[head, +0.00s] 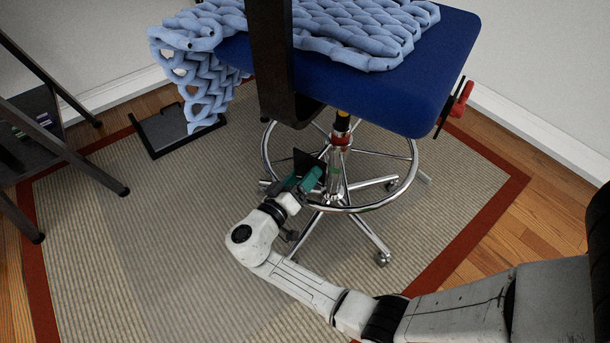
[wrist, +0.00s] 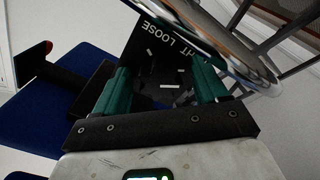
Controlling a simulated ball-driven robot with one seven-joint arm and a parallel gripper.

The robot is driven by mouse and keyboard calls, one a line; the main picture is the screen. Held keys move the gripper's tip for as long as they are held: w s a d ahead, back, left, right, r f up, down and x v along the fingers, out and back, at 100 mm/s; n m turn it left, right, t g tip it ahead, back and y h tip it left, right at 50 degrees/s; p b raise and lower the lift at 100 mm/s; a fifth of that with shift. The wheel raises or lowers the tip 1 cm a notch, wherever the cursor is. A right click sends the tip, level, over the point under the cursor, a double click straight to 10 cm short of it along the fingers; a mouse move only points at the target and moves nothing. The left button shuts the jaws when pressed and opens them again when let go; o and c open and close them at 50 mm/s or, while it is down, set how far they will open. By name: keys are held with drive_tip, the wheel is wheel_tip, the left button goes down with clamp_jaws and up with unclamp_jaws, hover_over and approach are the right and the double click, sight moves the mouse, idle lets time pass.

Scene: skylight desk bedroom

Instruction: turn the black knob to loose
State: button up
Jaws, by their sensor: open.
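A black plate (wrist: 150,45) carries white lettering that reads "HT LOOSE", cut off in part, in the wrist view. In the head view the black plate (head: 308,165) is by the chair's column, at the foot ring. My gripper (wrist: 162,88) is open, its two green fingers apart in front of the plate. Between them is a dark area with short white marks, where the black knob seems to be; its outline is too dark to make out, and I cannot tell whether the fingers touch it. In the head view my gripper (head: 311,179) hides the knob.
The chair has a blue seat (head: 420,90), a chrome foot ring (head: 402,180) close to my gripper, and a red knob (head: 461,99) on its right side. A light-blue knitted blanket (head: 365,30) lies on the seat. A dark shelf (head: 60,145) stands left. The rug's (head: 140,240) front left is clear.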

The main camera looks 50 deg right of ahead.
drive_tip(key=shift+d, duration=0.6)
drive_tip(key=c, duration=1)
